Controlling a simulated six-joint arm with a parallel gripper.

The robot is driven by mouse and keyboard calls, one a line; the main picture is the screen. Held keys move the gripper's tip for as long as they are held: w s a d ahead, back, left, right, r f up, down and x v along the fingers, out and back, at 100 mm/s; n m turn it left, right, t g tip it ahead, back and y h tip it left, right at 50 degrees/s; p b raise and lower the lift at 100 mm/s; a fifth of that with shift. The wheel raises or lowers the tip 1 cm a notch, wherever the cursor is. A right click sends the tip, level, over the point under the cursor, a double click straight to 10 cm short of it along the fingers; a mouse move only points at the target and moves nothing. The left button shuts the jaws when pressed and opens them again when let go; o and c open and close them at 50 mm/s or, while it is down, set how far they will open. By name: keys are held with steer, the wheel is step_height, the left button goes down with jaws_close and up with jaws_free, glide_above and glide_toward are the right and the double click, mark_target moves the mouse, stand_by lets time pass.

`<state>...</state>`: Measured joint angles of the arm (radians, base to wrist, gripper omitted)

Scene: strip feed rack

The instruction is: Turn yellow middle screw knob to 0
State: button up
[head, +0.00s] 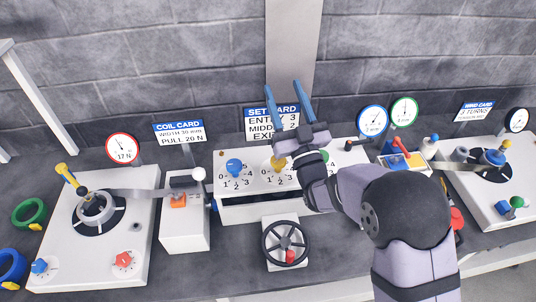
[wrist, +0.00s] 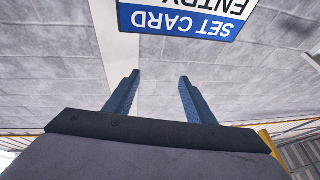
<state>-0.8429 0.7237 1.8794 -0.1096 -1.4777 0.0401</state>
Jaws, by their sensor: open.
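The yellow middle screw knob (head: 278,163) stands on the white rack box (head: 262,206) in the head view, between a blue knob (head: 234,167) on its left and a green knob (head: 324,156) on its right. Each knob has a printed number scale around it; the yellow knob's pointer setting is too small to read. My gripper (head: 283,90) is open and empty, with its blue fingers pointing up above and behind the yellow knob, apart from it. In the wrist view my open fingers (wrist: 157,90) face the wall, and no knob shows there.
The set card (head: 271,122) stands behind the rack, partly hidden by my gripper. A handwheel (head: 284,245) is in front of the rack. A coil station (head: 92,222) with a gauge (head: 122,148) is at left. Gauges (head: 373,120) and a winding station (head: 490,180) are at right.

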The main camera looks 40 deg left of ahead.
mark_target(284, 163)
steer(key=s+d+f+n+g, duration=0.1)
steer(key=s+d+f+g, duration=0.1)
steer(key=f+g, duration=0.1)
steer(key=s+d+f+n+g+b, duration=0.1)
steer(key=s+d+f+n+g, duration=0.1)
steer(key=f+g, duration=0.2)
steer(key=s+d+f+n+g+b, duration=0.1)
steer(key=s+d+f+n+g, duration=0.1)
steer(key=f, duration=0.4)
steer(key=shift+s+d+f+g+h, duration=0.15)
steer(key=shift+s+f+g+h, duration=0.15)
steer(key=shift+g, duration=0.4)
steer(key=shift+s+d+f, duration=0.35)
steer(key=shift+f, duration=0.2)
steer(key=shift+w+a+r+p, duration=0.15)
steer(key=shift+a+p, duration=0.5)
steer(key=shift+a, duration=0.85)
steer(key=shift+w+a+f+p, duration=0.15)
steer(key=shift+a+p, duration=0.5)
steer(key=shift+a, duration=0.8)
steer(key=shift+w+a, duration=0.2)
steer(key=shift+a, duration=0.55)
steer(key=c, duration=1.1)
steer(key=shift+f+t+h, duration=0.1)
steer(key=shift+t+h, duration=0.2)
